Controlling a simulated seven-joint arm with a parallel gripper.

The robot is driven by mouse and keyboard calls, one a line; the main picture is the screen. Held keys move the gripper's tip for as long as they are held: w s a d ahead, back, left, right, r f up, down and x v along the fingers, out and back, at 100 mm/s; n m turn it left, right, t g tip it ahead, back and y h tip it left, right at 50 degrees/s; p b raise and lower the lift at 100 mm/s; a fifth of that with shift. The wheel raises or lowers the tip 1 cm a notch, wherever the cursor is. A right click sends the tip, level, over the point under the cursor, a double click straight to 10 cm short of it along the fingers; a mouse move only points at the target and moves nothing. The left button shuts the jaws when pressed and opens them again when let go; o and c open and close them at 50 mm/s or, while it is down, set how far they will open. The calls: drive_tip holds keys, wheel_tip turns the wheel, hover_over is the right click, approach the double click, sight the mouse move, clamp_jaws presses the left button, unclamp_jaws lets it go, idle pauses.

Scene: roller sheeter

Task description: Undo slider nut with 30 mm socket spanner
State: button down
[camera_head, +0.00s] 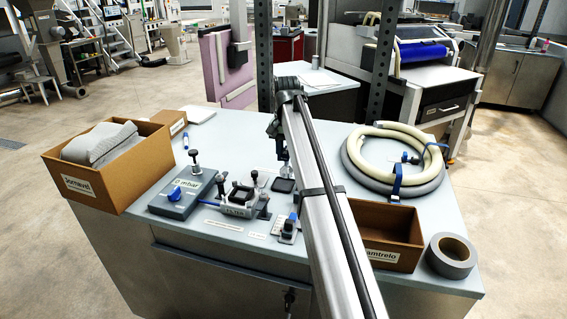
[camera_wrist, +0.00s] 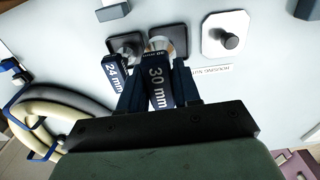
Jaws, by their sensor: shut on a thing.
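In the wrist view my gripper (camera_wrist: 158,82) is shut on the 30 mm socket spanner (camera_wrist: 157,88), a dark blue handle marked "30 mm". Its silver socket end points down at a dark square pad; I cannot tell whether it touches. The 24 mm socket spanner (camera_wrist: 115,76) stands close beside it on another dark square pad (camera_wrist: 122,42). A white plate with a dark knob (camera_wrist: 230,40) lies to the right, above an upside-down label (camera_wrist: 212,70) that seems to read "Housing nut". In the head view my gripper is largely hidden behind my arm. I cannot pick out the slider nut.
On the grey bench (camera_head: 225,130) stand a carton with grey cloth (camera_head: 110,185), a grey box with a blue lever (camera_head: 180,200), a clamp-like device (camera_head: 243,203), a coiled hose (camera_head: 400,185), an open carton (camera_head: 390,220) and a tape roll (camera_head: 450,255).

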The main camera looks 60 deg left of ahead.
drive_tip(key=d+r, duration=0.2)
drive_tip(key=d, duration=1.7)
drive_tip(key=shift+s+a+f, duration=0.1)
drive_tip(key=shift+f, duration=1.1)
drive_tip(key=shift+s+a+f, duration=0.1)
drive_tip(key=shift+f, duration=1.1)
drive_tip(key=shift+f, duration=1.4)
drive_tip(key=shift+n, duration=1.7)
drive_tip(key=shift+n, duration=1.8)
